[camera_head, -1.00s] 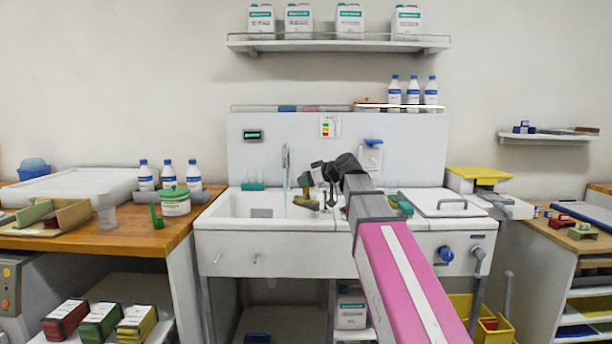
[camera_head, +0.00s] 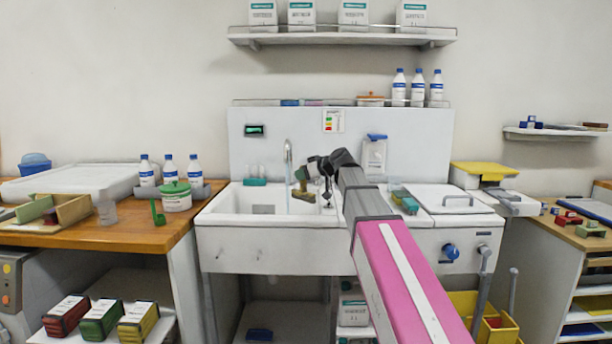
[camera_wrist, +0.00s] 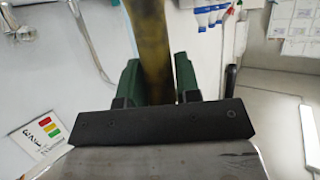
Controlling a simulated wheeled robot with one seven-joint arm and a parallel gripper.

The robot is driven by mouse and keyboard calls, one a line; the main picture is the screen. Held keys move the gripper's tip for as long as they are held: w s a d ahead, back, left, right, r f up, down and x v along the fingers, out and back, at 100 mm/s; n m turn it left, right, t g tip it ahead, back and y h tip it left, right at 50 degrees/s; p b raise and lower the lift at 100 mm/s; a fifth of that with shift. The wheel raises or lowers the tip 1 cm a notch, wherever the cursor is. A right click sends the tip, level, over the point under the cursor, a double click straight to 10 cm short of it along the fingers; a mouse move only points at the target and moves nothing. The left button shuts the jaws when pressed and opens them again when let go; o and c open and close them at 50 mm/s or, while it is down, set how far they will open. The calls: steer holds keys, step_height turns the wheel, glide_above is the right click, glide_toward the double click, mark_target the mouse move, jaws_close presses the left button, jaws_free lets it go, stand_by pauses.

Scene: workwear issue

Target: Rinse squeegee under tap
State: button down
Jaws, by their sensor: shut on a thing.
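The squeegee (camera_head: 302,193) shows as a small olive-brown shape above the sink basin. In the wrist view, its yellow-brown handle (camera_wrist: 149,45) stands between the green fingers of my gripper (camera_wrist: 160,82), which is shut on it. In the head view my gripper (camera_head: 303,177) is over the basin, just right of the tap. The tap (camera_head: 289,155) rises at the back of the sink (camera_head: 225,218), and a thin bluish stream runs down below its spout. The squeegee looks close to the stream; I cannot tell whether it touches it. The tap also shows in the wrist view (camera_wrist: 22,22).
A white lid with a handle (camera_head: 455,201) covers the sink unit's right side. A soap dispenser (camera_head: 374,155) hangs on the splashback. Left, a wooden counter (camera_head: 130,236) holds bottles and a green-lidded tub (camera_head: 176,197). A shelf (camera_head: 340,37) is above.

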steer(key=w+a+f, duration=0.1)
steer(key=w+a, duration=0.2)
steer(key=w, duration=0.5)
steer(key=shift+a+f, duration=0.3)
steer(key=shift+f, duration=0.05)
steer(key=shift+w, duration=0.1)
stand_by(0.3)
steer(key=shift+d, duration=0.15)
steer(key=shift+w+d, duration=0.25)
steer(key=shift+d, duration=0.1)
steer(key=shift+s+a, duration=0.15)
steer(key=shift+a, duration=0.05)
stand_by(0.3)
steer(key=shift+s+a, duration=0.1)
steer(key=shift+a, duration=0.2)
steer(key=shift+d, duration=0.2)
steer(key=shift+w+d, duration=0.25)
steer(key=shift+d, duration=0.05)
